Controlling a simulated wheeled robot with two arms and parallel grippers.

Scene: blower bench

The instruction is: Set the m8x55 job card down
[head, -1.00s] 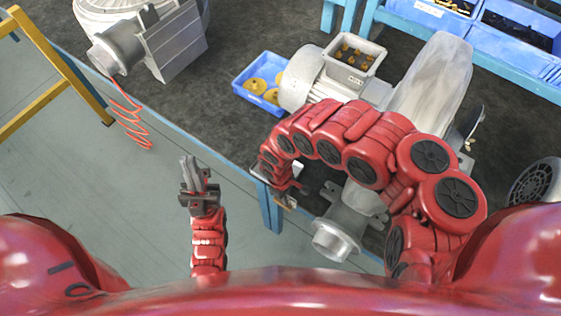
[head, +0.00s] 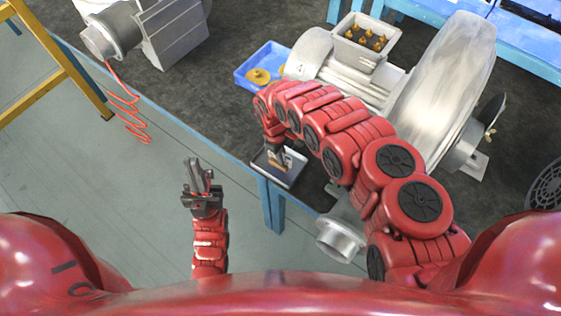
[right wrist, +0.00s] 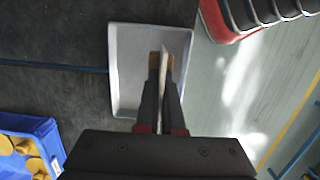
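The job card (right wrist: 164,75) shows as a thin, pale, nearly edge-on sheet between the tan-tipped fingers of my right gripper (right wrist: 161,68) in the right wrist view. My right gripper is shut on it, directly over a shallow pale tray (right wrist: 124,62). In the head view the right gripper (head: 277,157) points down at the same tray (head: 290,180), near the bench edge. I cannot tell whether the card touches the tray floor, and its print is not readable. My left gripper (head: 198,175) is empty, its fingers slightly apart, over the floor left of the bench.
A blue bin (head: 262,63) with yellow parts stands behind the right gripper. A large grey blower (head: 437,85) and a grey box of brass-coloured fittings (head: 361,42) stand to its right. A metal flange (head: 341,238) lies close to the right arm.

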